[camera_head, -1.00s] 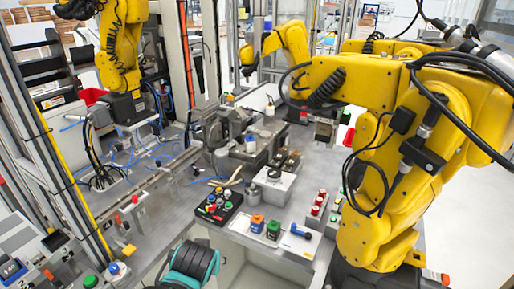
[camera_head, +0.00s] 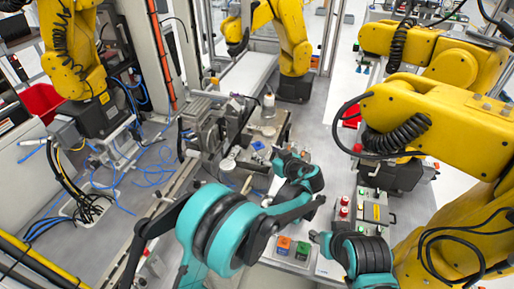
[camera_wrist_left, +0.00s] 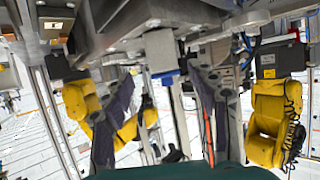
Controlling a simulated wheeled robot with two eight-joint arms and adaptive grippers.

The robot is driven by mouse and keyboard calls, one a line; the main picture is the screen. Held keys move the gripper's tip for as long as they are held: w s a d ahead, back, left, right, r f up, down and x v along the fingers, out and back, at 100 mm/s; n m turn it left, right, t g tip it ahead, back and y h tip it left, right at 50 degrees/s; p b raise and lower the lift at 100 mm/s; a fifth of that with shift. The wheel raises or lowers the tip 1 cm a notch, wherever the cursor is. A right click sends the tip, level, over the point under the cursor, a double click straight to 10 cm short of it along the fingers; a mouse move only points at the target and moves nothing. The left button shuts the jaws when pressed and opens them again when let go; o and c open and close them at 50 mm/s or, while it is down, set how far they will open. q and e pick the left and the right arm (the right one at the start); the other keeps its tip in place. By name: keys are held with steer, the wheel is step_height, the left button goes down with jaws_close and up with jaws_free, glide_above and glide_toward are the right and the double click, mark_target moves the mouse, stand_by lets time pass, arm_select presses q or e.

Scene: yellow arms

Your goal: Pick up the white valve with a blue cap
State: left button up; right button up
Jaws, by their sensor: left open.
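A small blue-topped item (camera_head: 258,146) sits on the grey machine bench in the middle of the head view, and it is too small there to confirm as the white valve with a blue cap. My left gripper (camera_head: 284,158) reaches in just right of it, with its fingers partly hidden by my teal wrist. In the left wrist view its two dark fingers stand apart with the gripper open (camera_wrist_left: 160,80). A blue block-like shape (camera_wrist_left: 166,74) shows between the fingers in that view, and I cannot tell whether it is the same item.
A white bottle (camera_head: 268,101) stands behind on the bench. Yellow robot arms (camera_head: 440,115) crowd the right, another (camera_head: 72,45) the left.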

mark_target(261, 150)
arm_select(q)
steer(key=x, duration=0.3)
steer(key=b+x, duration=0.1)
steer(key=x, duration=0.2)
steer(key=shift+w+a, duration=0.15)
steer(key=shift+a, duration=0.25)
steer(key=shift+d+r, duration=0.1)
steer(key=shift+c, duration=1.2)
steer(key=c, duration=1.1)
steer(key=shift+o, duration=0.2)
